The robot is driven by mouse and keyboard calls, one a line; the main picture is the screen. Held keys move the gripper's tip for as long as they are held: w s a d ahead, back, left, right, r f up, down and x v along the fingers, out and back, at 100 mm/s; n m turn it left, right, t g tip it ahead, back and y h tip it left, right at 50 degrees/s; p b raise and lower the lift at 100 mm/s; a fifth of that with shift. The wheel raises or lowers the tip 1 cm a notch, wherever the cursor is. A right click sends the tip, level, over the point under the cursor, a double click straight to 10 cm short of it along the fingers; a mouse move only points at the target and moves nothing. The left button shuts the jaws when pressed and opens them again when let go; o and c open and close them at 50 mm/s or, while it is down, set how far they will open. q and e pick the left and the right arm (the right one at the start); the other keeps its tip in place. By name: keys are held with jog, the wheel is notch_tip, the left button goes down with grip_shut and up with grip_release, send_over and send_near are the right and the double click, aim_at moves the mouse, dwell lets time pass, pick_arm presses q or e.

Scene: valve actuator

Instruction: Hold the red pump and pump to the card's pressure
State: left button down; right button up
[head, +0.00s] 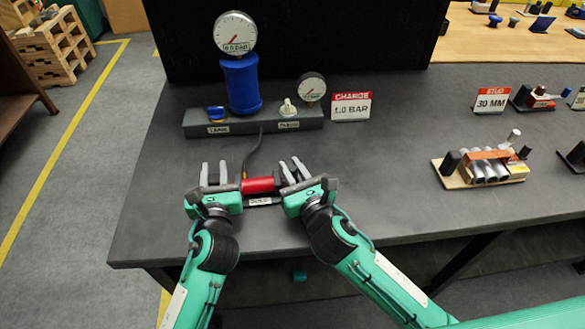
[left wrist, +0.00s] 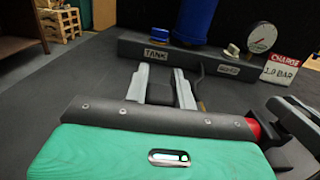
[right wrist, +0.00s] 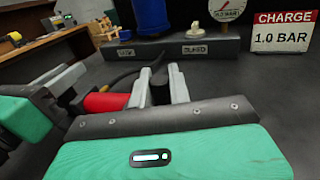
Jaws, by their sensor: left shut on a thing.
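The red pump (head: 258,185) lies sideways near the table's front edge, with a dark hose running back to the block. My left gripper (head: 213,172) is shut on the pump's dark left end; a dark piece shows between its fingers in the left wrist view (left wrist: 163,92). My right gripper (head: 291,169) has its fingers apart, around the dark right end of the pump; clear contact is not visible. The charge card (head: 351,106) reads 1.0 BAR. The big gauge (head: 235,33) tops the blue tank (head: 241,84); its digits look near zero but are blurred.
The grey block (head: 253,126) carries the tank, a blue valve knob (head: 216,112), a cream knob (head: 288,108) and a small gauge (head: 311,87). A stud card (head: 491,100) and a parts board (head: 483,168) stand to the right. The table between is clear.

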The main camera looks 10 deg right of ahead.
grip_shut()
jog(key=shift+w+d, duration=0.2)
jog(key=shift+d, duration=2.5)
jog(key=o, duration=0.7)
grip_release()
jog(key=shift+d, duration=0.15)
jog(key=shift+s+f, duration=0.1)
jog(key=shift+s, duration=0.4)
jog(key=v, duration=1.1)
jog(key=shift+c, duration=0.3)
